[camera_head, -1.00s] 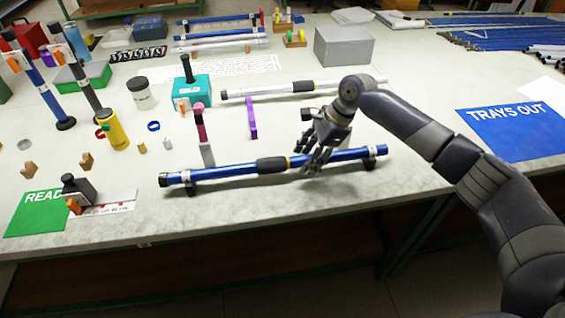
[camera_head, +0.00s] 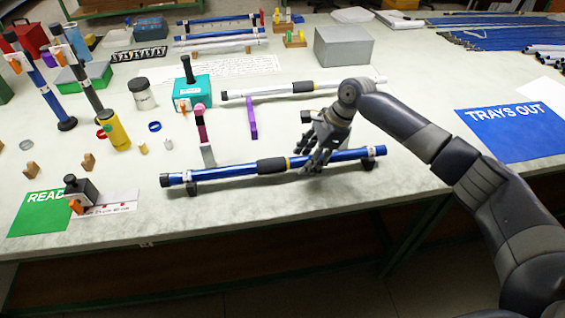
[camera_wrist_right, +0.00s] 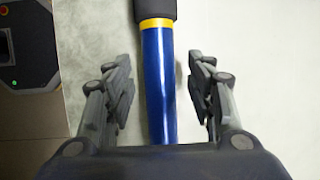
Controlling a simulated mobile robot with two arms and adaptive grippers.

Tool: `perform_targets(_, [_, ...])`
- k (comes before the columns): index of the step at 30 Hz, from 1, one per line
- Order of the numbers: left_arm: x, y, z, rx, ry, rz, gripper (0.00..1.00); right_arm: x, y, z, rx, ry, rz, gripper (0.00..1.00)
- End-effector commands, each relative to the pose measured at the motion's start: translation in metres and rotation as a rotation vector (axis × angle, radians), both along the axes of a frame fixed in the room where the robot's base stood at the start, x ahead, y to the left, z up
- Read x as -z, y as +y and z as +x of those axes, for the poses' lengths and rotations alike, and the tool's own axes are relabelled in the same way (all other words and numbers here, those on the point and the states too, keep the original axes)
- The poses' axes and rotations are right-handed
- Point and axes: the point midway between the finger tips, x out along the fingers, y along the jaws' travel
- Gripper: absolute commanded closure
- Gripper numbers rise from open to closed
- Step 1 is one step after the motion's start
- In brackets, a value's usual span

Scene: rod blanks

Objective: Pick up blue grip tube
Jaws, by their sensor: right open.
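The blue grip tube (camera_head: 232,172) lies across two small dark supports near the front edge of the table. It has a black grip section with a yellow ring beside it. My right gripper (camera_head: 316,163) is over the tube, right of the black grip. In the right wrist view the blue tube (camera_wrist_right: 159,85) runs between the two spread fingers of my right gripper (camera_wrist_right: 160,88), with a gap on each side. The right gripper is open and holds nothing. My left gripper is not in view.
A white tube (camera_head: 290,89) with a black grip lies behind. A purple stand (camera_head: 252,118), a yellow bottle (camera_head: 115,131) and a teal block (camera_head: 192,93) stand left of it. A grey box (camera_head: 343,47) stands at the back. A blue "TRAYS OUT" mat (camera_head: 512,140) lies right.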

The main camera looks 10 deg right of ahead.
Motion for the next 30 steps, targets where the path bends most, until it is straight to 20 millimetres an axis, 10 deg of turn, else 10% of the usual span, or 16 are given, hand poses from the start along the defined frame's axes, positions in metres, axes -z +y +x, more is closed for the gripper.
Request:
perform_targets(19, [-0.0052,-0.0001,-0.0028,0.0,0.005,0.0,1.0,0.0022,0.0002,-0.0003,0.0,0.0,0.0,0.5])
perform_targets(25, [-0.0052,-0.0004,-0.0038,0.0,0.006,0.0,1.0,0.0022,0.0002,-0.0003,0.0,0.0,0.0,0.95])
perform_targets(30, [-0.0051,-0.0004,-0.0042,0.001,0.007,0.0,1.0,0.0019,0.0004,-0.0002,0.0,0.0,0.001,1.0])
